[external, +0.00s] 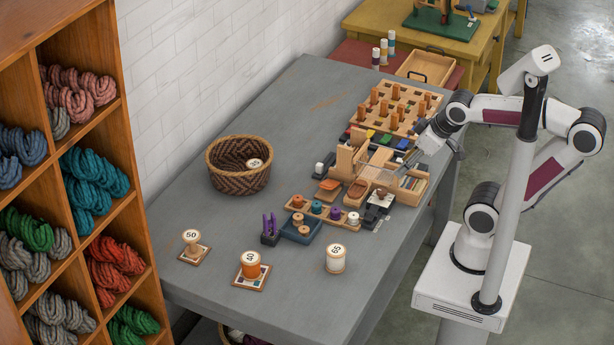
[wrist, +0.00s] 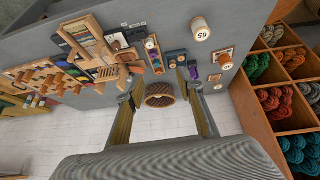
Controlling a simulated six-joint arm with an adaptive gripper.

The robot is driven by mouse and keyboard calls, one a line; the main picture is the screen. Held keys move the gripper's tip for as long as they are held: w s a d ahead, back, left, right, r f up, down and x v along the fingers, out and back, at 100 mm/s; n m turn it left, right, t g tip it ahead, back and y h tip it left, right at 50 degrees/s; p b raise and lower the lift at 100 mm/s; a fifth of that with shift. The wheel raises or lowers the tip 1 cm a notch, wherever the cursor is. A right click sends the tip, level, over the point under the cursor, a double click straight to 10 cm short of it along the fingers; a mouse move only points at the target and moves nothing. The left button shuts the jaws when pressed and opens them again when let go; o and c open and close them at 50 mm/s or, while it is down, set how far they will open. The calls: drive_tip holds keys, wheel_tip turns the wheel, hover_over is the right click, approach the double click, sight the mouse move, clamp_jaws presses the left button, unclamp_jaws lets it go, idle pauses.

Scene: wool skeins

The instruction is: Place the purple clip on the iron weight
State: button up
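The purple clip (external: 269,223) stands upright on a small dark block on the grey table, left of a blue tray; it seems to show as a small purple shape in the wrist view (wrist: 193,72). I cannot pick out the iron weight for certain; a small black item (external: 380,195) on a white block, right of the spool row, may be it. My gripper (external: 408,158) is above the crowded far right part of the table, away from the clip. In the wrist view its two fingers (wrist: 162,82) are spread apart with nothing held between them.
A woven basket (external: 240,173) stands near the wall. A blue tray (external: 299,231) and a spool row (external: 324,211) are beside the clip. Numbered spools (external: 336,259) stand at the front. A peg board (external: 393,108) is at the back.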

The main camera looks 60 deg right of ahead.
drive_tip(key=shift+s+a+f+y, duration=0.15)
drive_tip(key=shift+s+a, duration=0.25)
drive_tip(key=shift+s, duration=0.3)
drive_tip(key=shift+s+a+y, duration=0.15)
drive_tip(key=shift+s+a, duration=0.25)
drive_tip(key=shift+s, duration=0.25)
idle(0.3)
